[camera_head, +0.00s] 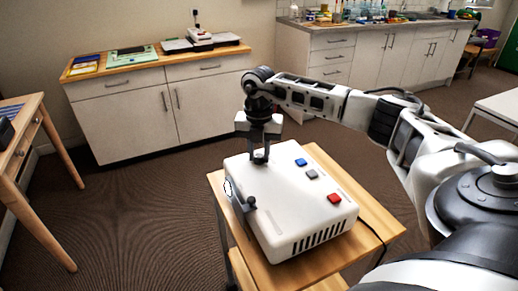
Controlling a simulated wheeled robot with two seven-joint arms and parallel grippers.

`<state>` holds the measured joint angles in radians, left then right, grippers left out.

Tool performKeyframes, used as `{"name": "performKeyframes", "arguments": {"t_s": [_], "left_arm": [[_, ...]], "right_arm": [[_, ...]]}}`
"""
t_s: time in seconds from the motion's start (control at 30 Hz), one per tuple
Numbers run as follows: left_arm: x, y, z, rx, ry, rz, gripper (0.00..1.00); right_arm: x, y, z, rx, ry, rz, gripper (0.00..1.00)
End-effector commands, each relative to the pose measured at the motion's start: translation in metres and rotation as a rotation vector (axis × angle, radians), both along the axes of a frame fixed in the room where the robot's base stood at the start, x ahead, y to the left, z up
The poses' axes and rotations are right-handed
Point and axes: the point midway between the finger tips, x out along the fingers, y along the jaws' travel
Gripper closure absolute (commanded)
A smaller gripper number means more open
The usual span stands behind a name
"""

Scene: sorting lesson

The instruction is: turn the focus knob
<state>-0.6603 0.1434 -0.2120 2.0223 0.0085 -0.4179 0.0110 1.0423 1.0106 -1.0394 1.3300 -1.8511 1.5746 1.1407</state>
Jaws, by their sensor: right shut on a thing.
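A white box-shaped device (290,195) stands on a small wooden table. My right gripper (260,153) points straight down over the device's far left part. It is shut on a small dark knob (260,159) on the top face, which I take to be the focus knob. The fingers hide most of the knob, so its turn angle cannot be read. My left gripper is not in view.
The device also has a blue button (301,162), a grey button (312,174), a red button (334,198), a dark lever (250,203) and a round dial (227,187). The wooden table (375,225) has little bare top. A cable runs off its right side.

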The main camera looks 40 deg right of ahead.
Motion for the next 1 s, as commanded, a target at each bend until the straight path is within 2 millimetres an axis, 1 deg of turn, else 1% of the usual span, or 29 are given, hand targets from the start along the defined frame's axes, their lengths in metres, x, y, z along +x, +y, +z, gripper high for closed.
{"name": "performKeyframes", "arguments": {"t_s": [0.03,0.13,0.4,0.43,0.47,0.5,0.77,0.83,0.93,1.0], "left_arm": [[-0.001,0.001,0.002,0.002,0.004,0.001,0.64],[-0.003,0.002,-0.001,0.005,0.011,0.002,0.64],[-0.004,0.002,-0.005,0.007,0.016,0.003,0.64],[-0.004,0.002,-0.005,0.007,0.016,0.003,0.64],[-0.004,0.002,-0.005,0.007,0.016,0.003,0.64],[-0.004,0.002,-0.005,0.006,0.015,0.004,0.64],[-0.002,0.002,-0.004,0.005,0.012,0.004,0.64],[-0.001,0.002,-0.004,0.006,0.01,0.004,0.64],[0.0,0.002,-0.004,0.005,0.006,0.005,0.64],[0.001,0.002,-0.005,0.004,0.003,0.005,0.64]], "right_arm": [[0.0,0.0,0.002,0.0,0.0,-0.038,0.97],[0.0,0.0,0.001,0.0,0.0,-0.082,0.97],[0.0,-0.001,0.001,0.0,-0.001,-0.087,0.97],[0.0,0.0,0.001,0.0,-0.001,-0.087,0.66],[0.0,-0.001,0.001,0.0,-0.001,-0.087,0.58],[0.0,0.0,0.001,0.0,-0.001,-0.086,0.53],[0.0,0.0,0.001,0.0,-0.001,-0.085,0.53],[0.0,0.0,0.004,0.0,-0.001,-0.085,0.53],[0.001,0.0,0.014,0.0,-0.005,-0.085,0.53],[0.001,0.0,0.026,0.001,-0.007,-0.085,0.53]]}}
